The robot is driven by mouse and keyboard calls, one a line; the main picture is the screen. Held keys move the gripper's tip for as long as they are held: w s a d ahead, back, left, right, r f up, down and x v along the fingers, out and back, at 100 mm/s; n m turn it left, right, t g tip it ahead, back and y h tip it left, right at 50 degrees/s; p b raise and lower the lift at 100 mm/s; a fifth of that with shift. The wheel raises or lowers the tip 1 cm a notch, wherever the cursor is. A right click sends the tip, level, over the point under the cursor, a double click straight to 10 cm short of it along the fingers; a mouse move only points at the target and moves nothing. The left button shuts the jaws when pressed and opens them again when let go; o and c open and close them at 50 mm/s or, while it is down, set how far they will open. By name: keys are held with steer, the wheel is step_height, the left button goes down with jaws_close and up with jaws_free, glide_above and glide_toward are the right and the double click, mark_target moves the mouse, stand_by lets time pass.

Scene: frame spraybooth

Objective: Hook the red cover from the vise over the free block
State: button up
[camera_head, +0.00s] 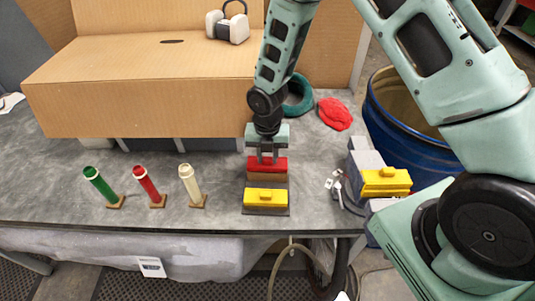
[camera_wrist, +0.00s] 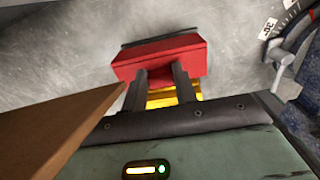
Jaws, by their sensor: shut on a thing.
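My gripper (camera_head: 267,156) points down and is shut on the red cover (camera_head: 267,166). In the wrist view the two dark fingers (camera_wrist: 161,76) meet the near edge of the red cover (camera_wrist: 160,56). A brown block (camera_head: 267,178) shows just below the red cover in the head view; I cannot tell whether the cover rests on it or hangs just above. A yellow cover (camera_head: 265,197) sits directly in front, and part of it shows between the fingers in the wrist view (camera_wrist: 163,97). The grey vise (camera_head: 366,160) at the right has another yellow cover (camera_head: 386,182) on or beside it.
A large cardboard box (camera_head: 140,85) stands behind on the grey table (camera_head: 60,180). Green (camera_head: 100,184), red (camera_head: 147,184) and cream (camera_head: 190,184) tubes stand tilted to the left. A red cloth (camera_head: 335,113) and teal ring (camera_head: 299,95) lie behind. A blue barrel (camera_head: 400,120) stands right.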

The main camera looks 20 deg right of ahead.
mark_target(268, 158)
steer(key=shift+f+b, duration=0.8)
steer(key=shift+f, duration=0.4)
steer(key=o, duration=1.1)
steer(key=shift+c, duration=0.2)
step_height(268, 158, up, 17)
steer(key=b, duration=0.3)
steer(key=shift+r, duration=0.2)
